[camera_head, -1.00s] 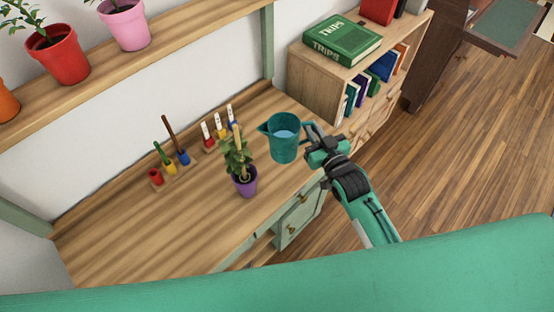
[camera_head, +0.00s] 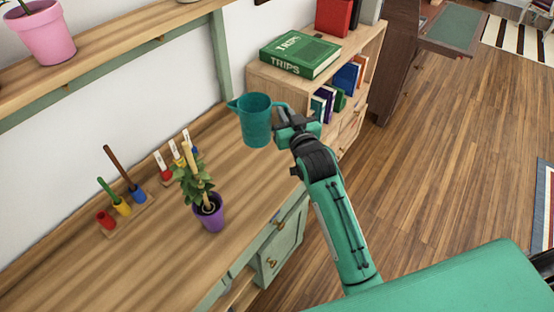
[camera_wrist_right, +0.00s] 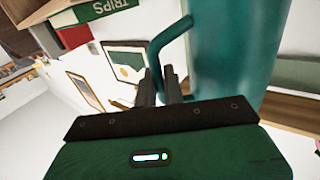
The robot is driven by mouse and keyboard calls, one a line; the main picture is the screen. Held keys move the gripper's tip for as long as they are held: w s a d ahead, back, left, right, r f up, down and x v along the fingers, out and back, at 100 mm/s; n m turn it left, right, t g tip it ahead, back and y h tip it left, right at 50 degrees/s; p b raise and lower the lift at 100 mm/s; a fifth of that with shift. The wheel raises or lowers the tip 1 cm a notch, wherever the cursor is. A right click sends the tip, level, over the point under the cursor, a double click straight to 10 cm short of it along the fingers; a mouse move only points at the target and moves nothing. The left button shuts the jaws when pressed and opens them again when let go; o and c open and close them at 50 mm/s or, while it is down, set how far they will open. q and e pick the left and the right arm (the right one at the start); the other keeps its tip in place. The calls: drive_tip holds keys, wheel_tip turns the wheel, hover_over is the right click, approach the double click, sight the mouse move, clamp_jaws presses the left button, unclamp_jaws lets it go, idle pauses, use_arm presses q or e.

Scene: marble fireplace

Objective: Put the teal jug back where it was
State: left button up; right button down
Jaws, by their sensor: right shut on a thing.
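The teal jug (camera_head: 256,122) is upright near the right end of the wooden desk (camera_head: 150,240) in the head view. I cannot tell whether its base touches the desk top. My right gripper (camera_head: 286,116) is at its right side, shut on the jug's handle. In the right wrist view the teal jug (camera_wrist_right: 235,50) fills the upper right, and its handle (camera_wrist_right: 168,42) runs down to the fingers of my right gripper (camera_wrist_right: 162,85). The jug's inside is mostly hidden now. My left gripper is not in view.
A purple pot with a plant (camera_head: 208,212) stands left of the jug. A bookcase (camera_head: 262,82) with a green book (camera_head: 300,54) stands just behind the jug.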

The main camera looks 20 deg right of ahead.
wheel_tip(320, 180, down, 15)
drive_tip(key=shift+f, duration=0.3)
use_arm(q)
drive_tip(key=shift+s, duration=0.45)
use_arm(e)
drive_tip(key=shift+f, duration=0.15)
drive_tip(key=c, duration=1.5)
unclamp_jaws()
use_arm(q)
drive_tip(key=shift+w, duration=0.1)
